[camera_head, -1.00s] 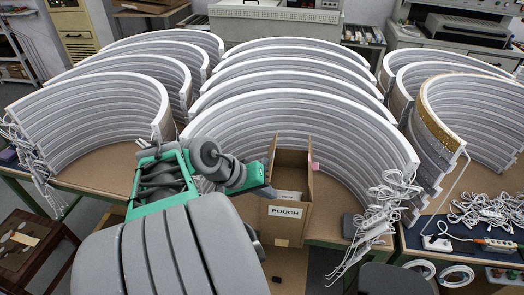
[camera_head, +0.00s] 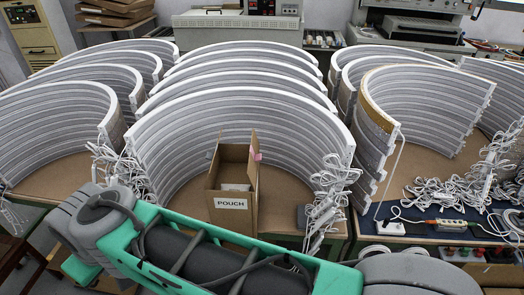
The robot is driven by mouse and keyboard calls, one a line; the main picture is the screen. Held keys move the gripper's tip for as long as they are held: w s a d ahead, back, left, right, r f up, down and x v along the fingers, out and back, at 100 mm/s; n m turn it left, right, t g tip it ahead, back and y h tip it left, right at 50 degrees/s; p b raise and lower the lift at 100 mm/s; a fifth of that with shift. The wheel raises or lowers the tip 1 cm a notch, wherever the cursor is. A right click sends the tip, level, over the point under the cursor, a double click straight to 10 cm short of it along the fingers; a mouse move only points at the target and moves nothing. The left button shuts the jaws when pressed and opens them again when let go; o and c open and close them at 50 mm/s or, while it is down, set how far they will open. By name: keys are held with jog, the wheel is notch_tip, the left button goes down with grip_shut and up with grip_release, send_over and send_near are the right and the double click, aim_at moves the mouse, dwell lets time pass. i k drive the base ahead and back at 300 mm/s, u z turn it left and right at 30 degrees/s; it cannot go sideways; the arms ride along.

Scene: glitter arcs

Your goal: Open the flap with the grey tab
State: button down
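An upright cardboard box (camera_head: 232,205) with a white POUCH label stands at the table's front edge, in front of the middle arcs. Its top looks open, and something pale lies inside. A pink tab (camera_head: 256,156) sits at the upper right of the box. A small greyish spot (camera_head: 209,156) shows at its upper left edge; I cannot tell whether it is the grey tab. My green and grey arm crosses the bottom of the view and hides what lies below the box. My gripper is not in view.
Rows of white curved arcs (camera_head: 245,105) stand on the tables behind and beside the box. Tangled white cables (camera_head: 335,185) hang to its right. A power strip (camera_head: 440,225) and more cables lie on the dark mat at right.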

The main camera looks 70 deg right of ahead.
aim_at(210, 156)
jog(key=z, duration=0.3)
jog(key=k, duration=0.7)
jog(key=u, duration=0.85)
jog(key=i, duration=1.5)
jog(key=z, duration=0.8)
jog(key=i, duration=0.55)
jog(key=z, duration=0.65)
